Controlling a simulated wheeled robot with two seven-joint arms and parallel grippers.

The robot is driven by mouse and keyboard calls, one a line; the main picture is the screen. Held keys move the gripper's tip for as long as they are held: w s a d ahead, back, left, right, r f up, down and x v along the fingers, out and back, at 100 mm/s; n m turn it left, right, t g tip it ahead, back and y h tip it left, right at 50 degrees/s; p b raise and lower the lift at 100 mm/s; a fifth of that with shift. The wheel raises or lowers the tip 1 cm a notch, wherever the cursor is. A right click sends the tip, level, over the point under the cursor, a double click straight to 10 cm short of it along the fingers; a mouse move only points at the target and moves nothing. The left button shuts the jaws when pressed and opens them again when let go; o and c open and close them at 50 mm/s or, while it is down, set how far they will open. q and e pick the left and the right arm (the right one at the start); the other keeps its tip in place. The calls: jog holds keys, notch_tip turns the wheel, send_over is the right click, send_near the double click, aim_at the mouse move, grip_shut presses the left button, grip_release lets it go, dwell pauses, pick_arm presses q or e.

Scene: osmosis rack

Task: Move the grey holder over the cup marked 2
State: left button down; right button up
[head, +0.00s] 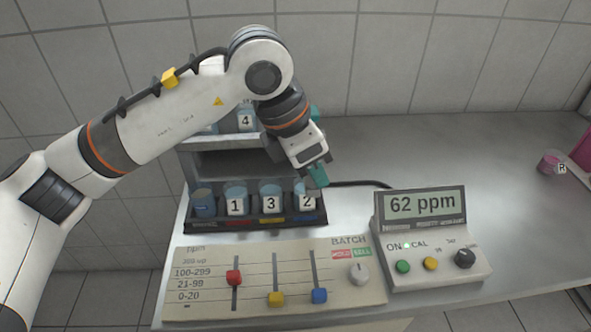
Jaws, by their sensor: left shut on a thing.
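The cup marked 2 (307,203) stands at the right end of the front row in the dark tray (258,224). My left gripper (318,176) reaches down from above, its teal fingertips just above and right of that cup's rim. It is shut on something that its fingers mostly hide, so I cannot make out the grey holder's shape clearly. A dark cable (358,183) runs from near the fingertips to the meter (430,240). My right gripper is not in view.
Cups marked 1 (235,206) and 3 (270,203) stand left of cup 2, with another cup (203,204) at the left end. Cup 4 (245,121) is on the upper shelf. A slider panel (205,305) lies in front. The counter's right side is mostly clear.

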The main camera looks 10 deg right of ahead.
pick_arm(q)
jog(key=shift+d+r, duration=0.1)
jog(key=shift+d, duration=0.05)
jog(key=c, duration=1.6)
grip_release()
jog(key=o, duration=0.4)
jog(key=shift+d, duration=0.2)
jog(key=shift+a, duration=0.15)
jog(key=shift+a+r, duration=0.1)
jog(key=shift+r, duration=0.15)
jog(key=v, duration=1.1)
jog(key=shift+b, duration=0.3)
